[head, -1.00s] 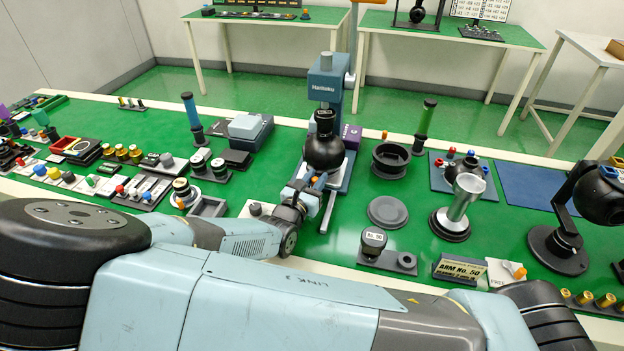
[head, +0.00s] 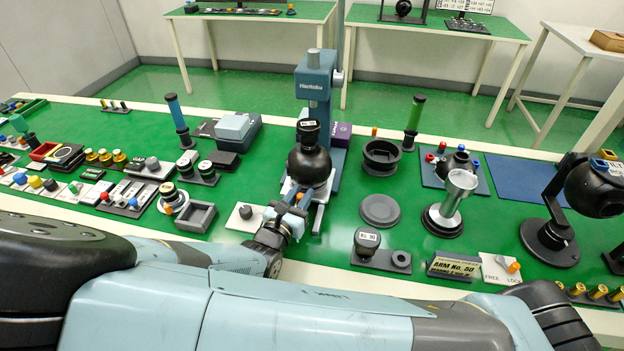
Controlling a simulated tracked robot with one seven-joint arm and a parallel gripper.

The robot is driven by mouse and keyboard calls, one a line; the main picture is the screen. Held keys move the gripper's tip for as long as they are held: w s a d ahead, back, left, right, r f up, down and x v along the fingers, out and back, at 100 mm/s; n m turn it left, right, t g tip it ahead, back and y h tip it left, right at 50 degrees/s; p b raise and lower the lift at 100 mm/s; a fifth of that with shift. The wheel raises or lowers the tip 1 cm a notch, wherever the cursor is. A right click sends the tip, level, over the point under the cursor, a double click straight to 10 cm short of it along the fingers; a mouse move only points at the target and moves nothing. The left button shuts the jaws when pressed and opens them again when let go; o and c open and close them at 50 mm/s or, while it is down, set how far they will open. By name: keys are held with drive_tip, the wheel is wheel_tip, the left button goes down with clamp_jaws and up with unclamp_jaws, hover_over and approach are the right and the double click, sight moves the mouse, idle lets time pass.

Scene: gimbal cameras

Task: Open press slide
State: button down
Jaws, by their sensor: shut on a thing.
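The press (head: 314,85) is a blue upright column marked "Hantoku", standing near the middle of the green bench. A black ball-shaped body (head: 309,166) with a dark labelled cap sits at its foot, in front of the column. A pale flat slide part (head: 319,195) shows beneath and beside the ball. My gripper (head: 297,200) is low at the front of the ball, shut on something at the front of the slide. The ball, the gripper and my wrist hide most of the slide and the gripped part.
A grey disc (head: 380,210) and a black ring-shaped pot (head: 381,158) stand to the right. A white plate with a knob (head: 246,215) and a grey square tray (head: 196,217) lie close left of my wrist. A silver cup on a stand (head: 452,200) is farther right.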

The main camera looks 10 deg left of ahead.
drive_tip(key=v, duration=0.2)
drive_tip(key=d+v, duration=0.1)
drive_tip(key=v, duration=0.5)
drive_tip(key=shift+s+d, duration=0.2)
drive_tip(key=shift+s, duration=0.2)
drive_tip(key=c, duration=1)
unclamp_jaws()
drive_tip(key=shift+d, duration=0.1)
drive_tip(key=v, duration=1.4)
drive_tip(key=shift+w, duration=0.1)
